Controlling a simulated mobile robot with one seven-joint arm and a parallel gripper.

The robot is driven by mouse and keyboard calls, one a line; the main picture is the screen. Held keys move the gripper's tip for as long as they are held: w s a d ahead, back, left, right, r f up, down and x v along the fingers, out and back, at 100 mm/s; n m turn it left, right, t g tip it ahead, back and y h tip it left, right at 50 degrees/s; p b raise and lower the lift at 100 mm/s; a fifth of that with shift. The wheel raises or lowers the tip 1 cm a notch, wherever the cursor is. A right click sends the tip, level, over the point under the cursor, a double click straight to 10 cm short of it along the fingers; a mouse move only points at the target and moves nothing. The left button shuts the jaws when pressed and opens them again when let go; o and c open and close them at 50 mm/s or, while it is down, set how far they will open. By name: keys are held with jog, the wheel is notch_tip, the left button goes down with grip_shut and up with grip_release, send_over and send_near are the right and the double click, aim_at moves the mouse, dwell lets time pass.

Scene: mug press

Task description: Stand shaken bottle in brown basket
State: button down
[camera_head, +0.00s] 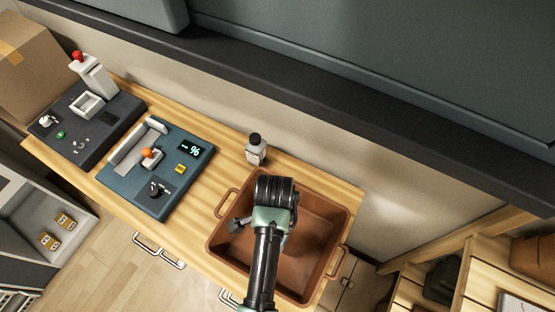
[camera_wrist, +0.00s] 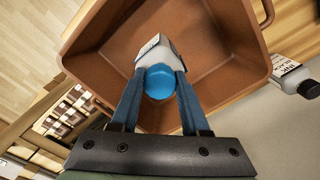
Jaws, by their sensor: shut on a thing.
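The brown basket (camera_head: 318,213) stands at the right end of the wooden counter. In the wrist view its inside and rim (camera_wrist: 262,62) fill the upper middle. My gripper (camera_wrist: 160,78) is shut on a white bottle (camera_wrist: 152,50) with a blue cap (camera_wrist: 161,82), held over or in the basket. I cannot tell whether the bottle touches the basket floor. In the head view my arm hides the held bottle. A second bottle (camera_head: 256,150), white with a black cap, stands on the counter behind the basket; its label shows in the wrist view (camera_wrist: 292,84).
A teal machine (camera_head: 155,170) with a display and a dark machine (camera_head: 85,120) with a red knob stand on the counter to the left. A dark overhang (camera_head: 300,85) runs above the counter's back. Shelves (camera_head: 480,275) are at the lower right.

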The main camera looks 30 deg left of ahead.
jog(key=shift+w+f, duration=0.15)
jog(key=shift+f, duration=2.55)
jog(key=shift+f, duration=0.15)
jog(key=shift+c, duration=2)
grip_release()
notch_tip(320, 180, up, 12)
jog(key=shift+r, duration=0.15)
